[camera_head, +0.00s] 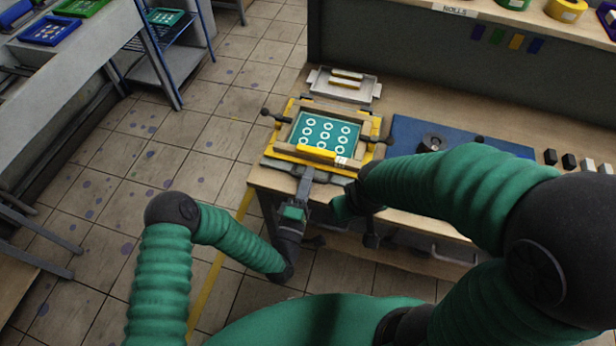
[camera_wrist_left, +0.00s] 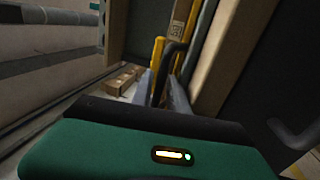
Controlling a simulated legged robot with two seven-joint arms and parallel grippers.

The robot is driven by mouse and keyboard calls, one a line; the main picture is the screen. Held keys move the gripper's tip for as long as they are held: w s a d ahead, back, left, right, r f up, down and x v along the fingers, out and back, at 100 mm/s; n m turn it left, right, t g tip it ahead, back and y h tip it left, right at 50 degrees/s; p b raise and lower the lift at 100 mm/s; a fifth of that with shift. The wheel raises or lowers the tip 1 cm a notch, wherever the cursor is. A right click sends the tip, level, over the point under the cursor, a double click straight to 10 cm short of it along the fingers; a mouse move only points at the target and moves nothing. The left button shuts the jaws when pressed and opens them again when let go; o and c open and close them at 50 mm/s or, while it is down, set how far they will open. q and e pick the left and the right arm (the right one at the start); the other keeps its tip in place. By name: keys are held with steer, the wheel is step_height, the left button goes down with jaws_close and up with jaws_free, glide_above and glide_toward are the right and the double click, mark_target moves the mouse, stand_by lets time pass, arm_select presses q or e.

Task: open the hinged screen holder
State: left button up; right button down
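The hinged screen holder (camera_head: 292,114) has a yellow and tan frame around a teal screen (camera_head: 322,134) with white rings. It lies flat on its base at the left end of the bench. My left gripper (camera_head: 305,178) is at its front edge. In the left wrist view, the fingers of my left gripper (camera_wrist_left: 162,96) are apart, on either side of a dark curved handle (camera_wrist_left: 169,60). I see no clear contact of both fingers with it.
The wooden bench (camera_head: 415,98) carries a grey tray (camera_head: 344,88) behind the holder and a blue mat (camera_head: 405,130) to its right. Small dark and white blocks (camera_head: 568,161) lie farther right. A blue rack (camera_head: 160,50) stands at the left. The tiled floor between is clear.

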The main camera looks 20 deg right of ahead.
arm_select(q)
steer(key=shift+d, duration=0.1)
jaws_close()
steer(key=shift+s+f, duration=0.1)
steer(key=shift+f, duration=0.15)
stand_by(0.9)
